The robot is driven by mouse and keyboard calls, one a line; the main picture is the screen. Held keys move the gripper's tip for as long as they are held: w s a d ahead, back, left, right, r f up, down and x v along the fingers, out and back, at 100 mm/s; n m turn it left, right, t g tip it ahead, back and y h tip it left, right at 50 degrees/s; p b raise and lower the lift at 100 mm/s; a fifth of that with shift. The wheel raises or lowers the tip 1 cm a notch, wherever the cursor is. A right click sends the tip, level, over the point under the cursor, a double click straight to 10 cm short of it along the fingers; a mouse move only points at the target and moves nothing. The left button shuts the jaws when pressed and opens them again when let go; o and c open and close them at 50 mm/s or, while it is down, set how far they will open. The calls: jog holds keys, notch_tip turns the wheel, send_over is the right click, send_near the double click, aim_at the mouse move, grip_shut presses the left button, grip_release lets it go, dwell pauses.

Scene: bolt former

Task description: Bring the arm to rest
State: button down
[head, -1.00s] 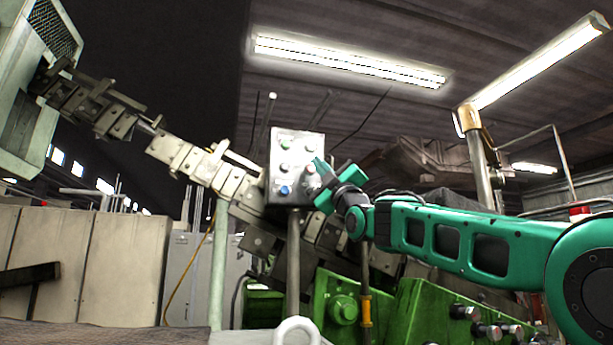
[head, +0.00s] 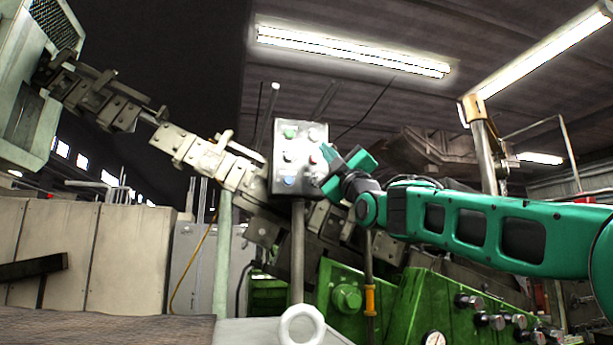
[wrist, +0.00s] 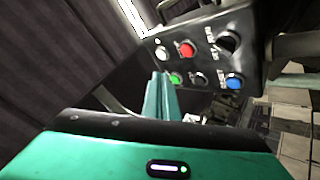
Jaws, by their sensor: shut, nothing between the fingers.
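My gripper (head: 330,158) is at the end of my teal arm, beside the right edge of a grey control box (head: 280,172) in the head view. Its fingers are shut and hold nothing. In the wrist view the closed teal fingers (wrist: 161,92) point up toward the same box (wrist: 258,62), overlapping the area beside its green button (wrist: 175,78). The box also carries a red button (wrist: 186,48), a blue button (wrist: 234,81) and a black knob (wrist: 228,42). I cannot tell how far the fingertips are from the box. My arm is stretched out.
The box stands on a metal post (head: 297,255). Behind it a slanted metal chain-like rail (head: 215,160) crosses the view. Green machinery (head: 395,315) with knobs is below my arm. A lamp post (head: 484,155) rises behind the arm. A white ring (head: 301,313) is at the bottom.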

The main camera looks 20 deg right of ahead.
jog(key=w+d+f+m+g+h, duration=0.1)
jog(key=d+f+m+g+h, duration=0.2)
jog(key=f, duration=0.6)
jog(key=d+f+m+g+h, duration=0.25)
jog(key=d+f, duration=0.35)
jog(key=f, duration=0.4)
jog(key=w+d+f+m+g+h, duration=0.1)
jog(key=d+f+m+g+h, duration=0.2)
jog(key=f, duration=0.6)
jog(key=s+d+f+m+g, duration=0.2)
jog(key=s+f+g, duration=0.15)
jog(key=f, duration=0.35)
jog(key=s+d+f+m+g, duration=0.1)
jog(key=s+d+f+g, duration=0.2)
jog(key=f, duration=0.4)
jog(key=s+d+f+m+g, duration=0.1)
jog(key=s+d+f+m, duration=0.1)
jog(key=s+f, duration=0.45)
jog(key=s+a+f+m+g+y, duration=0.1)
jog(key=s+f+m+g, duration=0.2)
jog(key=s+f, duration=0.9)
jog(key=s+a+f+m+g+y, duration=0.2)
jog(key=s+f+m+g, duration=0.2)
jog(key=s+f+g, duration=0.3)
jog(key=s+f, duration=0.5)
jog(key=s, duration=0.6)
jog(key=shift+g, duration=0.3)
jog(key=shift+f+m, duration=0.1)
jog(key=shift+m, duration=0.15)
